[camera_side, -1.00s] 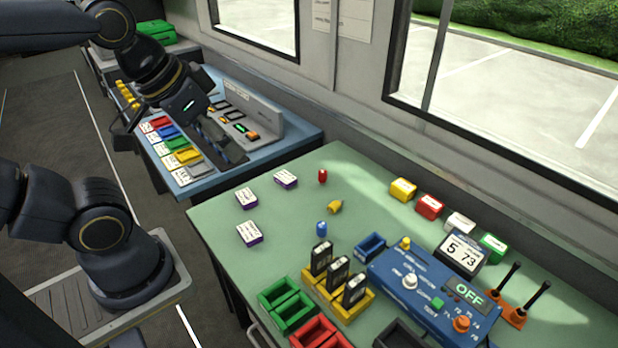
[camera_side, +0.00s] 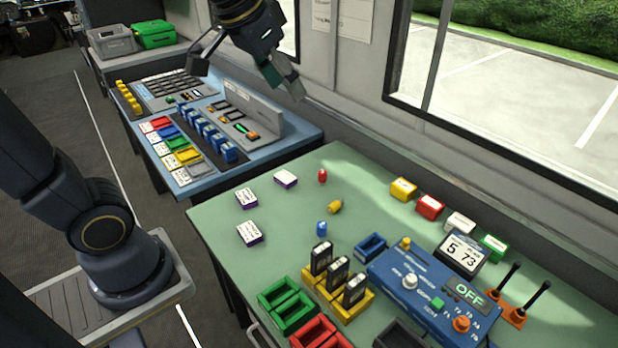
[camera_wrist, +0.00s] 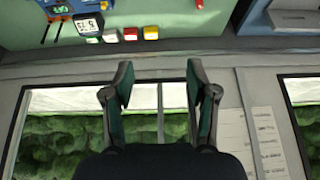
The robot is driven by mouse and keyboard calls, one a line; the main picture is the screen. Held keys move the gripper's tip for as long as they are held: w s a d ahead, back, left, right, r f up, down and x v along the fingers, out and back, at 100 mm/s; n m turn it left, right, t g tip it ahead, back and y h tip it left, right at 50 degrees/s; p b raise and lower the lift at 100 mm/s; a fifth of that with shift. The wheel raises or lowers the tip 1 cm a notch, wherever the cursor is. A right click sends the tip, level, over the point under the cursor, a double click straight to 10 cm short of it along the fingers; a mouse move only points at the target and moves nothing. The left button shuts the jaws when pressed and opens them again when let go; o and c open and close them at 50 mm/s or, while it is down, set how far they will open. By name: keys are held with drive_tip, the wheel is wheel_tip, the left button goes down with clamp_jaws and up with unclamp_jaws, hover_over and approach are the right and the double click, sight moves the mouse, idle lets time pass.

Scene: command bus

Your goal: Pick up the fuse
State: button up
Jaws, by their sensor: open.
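Small capsule-shaped pieces lie on the green table: a red one (camera_side: 322,176), a yellow one (camera_side: 335,207) and a blue one (camera_side: 321,228). They look like fuses, but I cannot tell which one the task means. My gripper (camera_side: 289,88) is high up by the wall, well above and behind the table and apart from all of these pieces. In the wrist view my gripper (camera_wrist: 157,80) shows two spread fingers with nothing between them.
A blue control box (camera_side: 385,268), an orange stand (camera_side: 512,316) with upright black handles, yellow holders (camera_side: 352,308) with black modules and green bins (camera_side: 272,301) crowd the table's front and right. Purple-edged cards (camera_side: 246,198) lie left. A blue console (camera_side: 305,133) stands behind.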

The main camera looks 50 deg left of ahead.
drive_tip(key=w+a+f+g, duration=0.1)
drive_tip(key=w+f, duration=0.3)
drive_tip(key=w, duration=0.5)
drive_tip(key=n+g, duration=0.1)
drive_tip(key=g, duration=0.1)
hover_over(333, 204)
drive_tip(key=s+x, duration=0.2)
drive_tip(key=x, duration=0.8)
drive_tip(key=f, duration=0.6)
drive_tip(key=f+g+h, duration=0.1)
drive_tip(key=f, duration=0.6)
drive_tip(key=f+g, duration=0.1)
drive_tip(key=f, duration=0.6)
drive_tip(key=shift+s+a+f+n, duration=0.15)
drive_tip(key=shift+s+a+n, duration=0.05)
drive_tip(key=shift+a+n, duration=0.15)
drive_tip(key=shift+w+d+f, duration=0.1)
drive_tip(key=shift+d+f, duration=0.05)
drive_tip(key=shift+f, duration=1.4)
drive_tip(key=shift+w+d+f, duration=0.1)
drive_tip(key=shift+d+f, duration=0.05)
drive_tip(key=shift+f, duration=1.35)
drive_tip(key=c, duration=1)
drive_tip(key=shift+c, duration=0.2)
